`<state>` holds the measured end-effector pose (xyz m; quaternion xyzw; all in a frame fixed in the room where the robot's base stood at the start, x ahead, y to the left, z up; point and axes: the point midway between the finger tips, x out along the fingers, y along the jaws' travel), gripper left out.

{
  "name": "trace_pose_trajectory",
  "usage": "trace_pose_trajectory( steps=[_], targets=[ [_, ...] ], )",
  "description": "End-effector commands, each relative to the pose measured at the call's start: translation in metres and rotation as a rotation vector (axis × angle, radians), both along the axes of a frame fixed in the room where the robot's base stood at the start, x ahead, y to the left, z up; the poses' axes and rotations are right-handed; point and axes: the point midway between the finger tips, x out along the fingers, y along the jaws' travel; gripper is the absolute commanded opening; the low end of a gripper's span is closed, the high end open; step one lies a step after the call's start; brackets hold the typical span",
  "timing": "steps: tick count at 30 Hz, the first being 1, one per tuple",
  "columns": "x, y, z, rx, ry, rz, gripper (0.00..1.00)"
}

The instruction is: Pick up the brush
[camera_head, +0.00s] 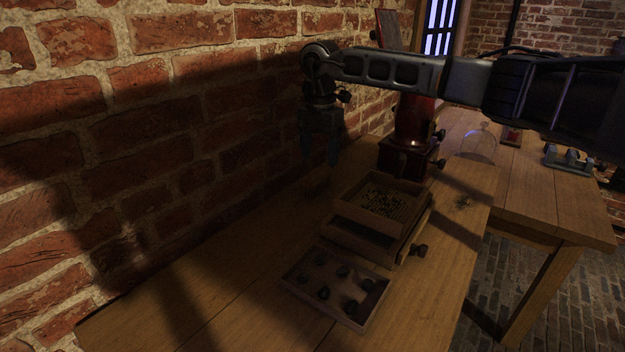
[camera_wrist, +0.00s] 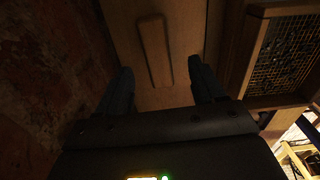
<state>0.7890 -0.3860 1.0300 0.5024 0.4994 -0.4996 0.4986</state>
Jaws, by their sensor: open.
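The brush (camera_wrist: 153,48) appears in the wrist view as a long, narrow wooden block lying on the table, slightly tilted. Only its plain wooden top shows; I cannot make out bristles. My gripper (camera_wrist: 160,68) is open, with one dark finger on either side of the brush's near end in the picture. The fingers look apart from it, and nothing is held. In the head view my gripper (camera_head: 321,160) points down over the table close to the brick wall. The brush is too dark to make out clearly there.
A wooden box with a mesh top (camera_head: 424,195) stands right of my gripper; its mesh (camera_wrist: 290,50) shows in the wrist view. A shallow tray (camera_head: 288,284) with several dark lumps lies in front. A red apparatus (camera_head: 415,120) stands behind. The brick wall (camera_head: 140,150) is close on the left.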

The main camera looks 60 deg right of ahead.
Motion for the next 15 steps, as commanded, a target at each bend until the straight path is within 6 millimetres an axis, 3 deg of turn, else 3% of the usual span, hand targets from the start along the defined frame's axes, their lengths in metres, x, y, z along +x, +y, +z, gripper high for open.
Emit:
trace_pose_trajectory(
  steps=[15],
  targets=[
    [0.003, 0.003, -0.046, -0.002, 0.004, -0.002, 0.68]
  ],
)
